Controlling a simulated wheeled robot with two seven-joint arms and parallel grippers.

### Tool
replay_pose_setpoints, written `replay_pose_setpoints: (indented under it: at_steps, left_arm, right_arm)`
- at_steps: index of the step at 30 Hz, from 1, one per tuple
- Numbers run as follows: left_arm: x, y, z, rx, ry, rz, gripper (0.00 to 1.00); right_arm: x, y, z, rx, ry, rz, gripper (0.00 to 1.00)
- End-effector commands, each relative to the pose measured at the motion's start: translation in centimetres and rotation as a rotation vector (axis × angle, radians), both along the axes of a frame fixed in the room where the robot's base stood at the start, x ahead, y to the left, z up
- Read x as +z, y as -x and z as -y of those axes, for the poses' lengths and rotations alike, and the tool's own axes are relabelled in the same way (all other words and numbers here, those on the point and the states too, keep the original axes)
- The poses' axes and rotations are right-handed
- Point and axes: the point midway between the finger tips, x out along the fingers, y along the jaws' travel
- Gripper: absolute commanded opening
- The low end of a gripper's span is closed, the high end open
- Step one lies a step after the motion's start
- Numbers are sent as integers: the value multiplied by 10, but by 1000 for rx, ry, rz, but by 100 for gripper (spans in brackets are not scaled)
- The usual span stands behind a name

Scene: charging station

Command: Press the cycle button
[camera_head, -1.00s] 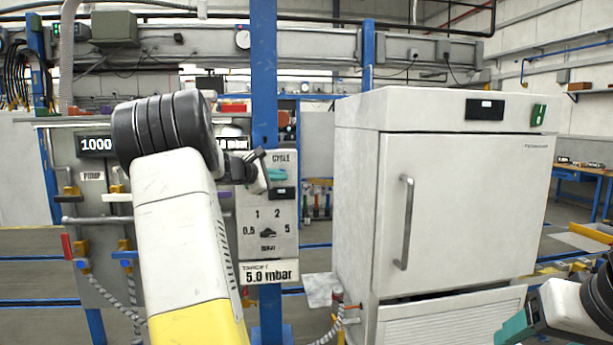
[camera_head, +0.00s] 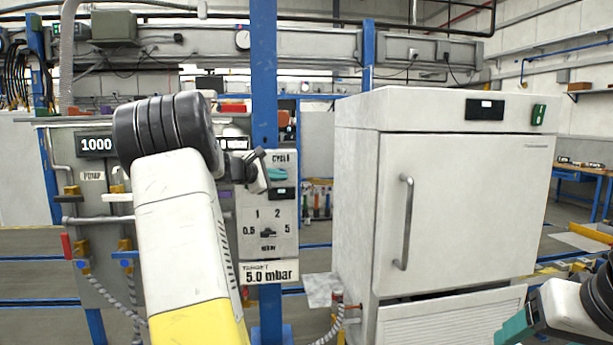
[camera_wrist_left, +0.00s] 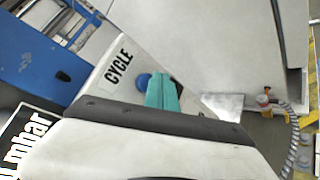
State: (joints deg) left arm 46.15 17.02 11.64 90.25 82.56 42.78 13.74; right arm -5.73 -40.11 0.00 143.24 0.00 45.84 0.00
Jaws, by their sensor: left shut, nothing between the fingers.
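The white control panel (camera_head: 266,215) is labelled CYCLE at its top and carries a dial with numbers. The blue cycle button (camera_wrist_left: 143,80) shows in the left wrist view beside the CYCLE label, partly hidden by my fingers. My left gripper (camera_head: 277,174) is shut and empty, its teal fingertips just under the CYCLE label. In the left wrist view the fingers (camera_wrist_left: 163,92) overlap the button's edge; I cannot tell whether they touch it. My right gripper (camera_head: 514,328) is at the lower right edge, partly cut off, away from the panel.
A large white cabinet (camera_head: 460,200) with a vertical handle stands right of the panel. A blue post (camera_head: 264,80) rises behind the panel. A display reading 1000 (camera_head: 96,145) and pipes with valves are at left. A target plate (camera_head: 268,271) reads 5.0 mbar.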

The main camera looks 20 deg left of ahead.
Motion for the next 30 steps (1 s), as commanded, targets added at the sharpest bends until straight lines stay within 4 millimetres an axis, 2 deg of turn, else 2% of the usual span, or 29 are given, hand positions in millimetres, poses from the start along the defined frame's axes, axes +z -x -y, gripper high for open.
replay_pose_setpoints:
  at_steps: [30]
  left_arm:
    - [0,-10,-6,-1,0,-1,0]
  right_arm:
    - [0,0,0,0,0,0,71]
